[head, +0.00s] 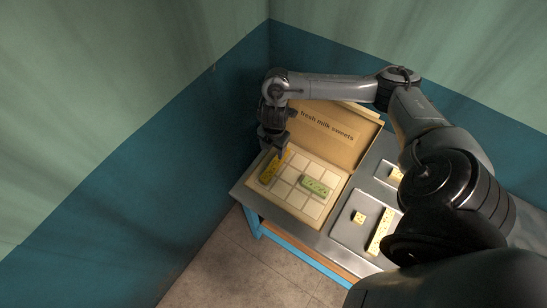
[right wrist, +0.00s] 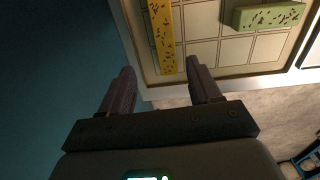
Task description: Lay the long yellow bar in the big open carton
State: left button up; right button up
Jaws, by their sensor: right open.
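The long yellow bar (head: 269,171), dark-flecked, lies in the left part of the big open carton (head: 307,222), on its grid-marked floor. It also shows in the right wrist view (right wrist: 162,38), at the top. My right gripper (head: 281,153) is at the bar's far end in the head view. In the right wrist view its two fingers (right wrist: 162,76) are spread apart with nothing between them. The bar appears free of the fingers. A green bar (head: 316,186) lies in the carton to the right. My left gripper is out of view.
The carton's lid (head: 328,132), printed "fresh milk sweets", stands up behind it. To the right on the table are a grey tray (head: 345,236), a small pale yellow piece (head: 358,217) and a longer pale bar (head: 379,231). Walls rise close by on the left and behind.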

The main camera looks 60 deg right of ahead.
jog(key=w+a+f+m+t+y, duration=0.1)
jog(key=a+t, duration=0.2)
jog(key=a, duration=1)
jog(key=w+a+m+t+y, duration=0.1)
jog(key=a+t+y, duration=0.15)
jog(key=a, duration=1.05)
jog(key=s+d+r+m+g+h, duration=0.1)
jog(key=s+d+r+m, duration=0.1)
jog(key=s+m, duration=0.4)
jog(key=s+d+r+m+g+h, duration=0.1)
jog(key=s+d+r+m+h, duration=0.1)
jog(key=s+m, duration=0.5)
jog(key=shift+s+d+r, duration=0.15)
jog(key=shift+r+h, duration=0.1)
jog(key=shift+h, duration=0.15)
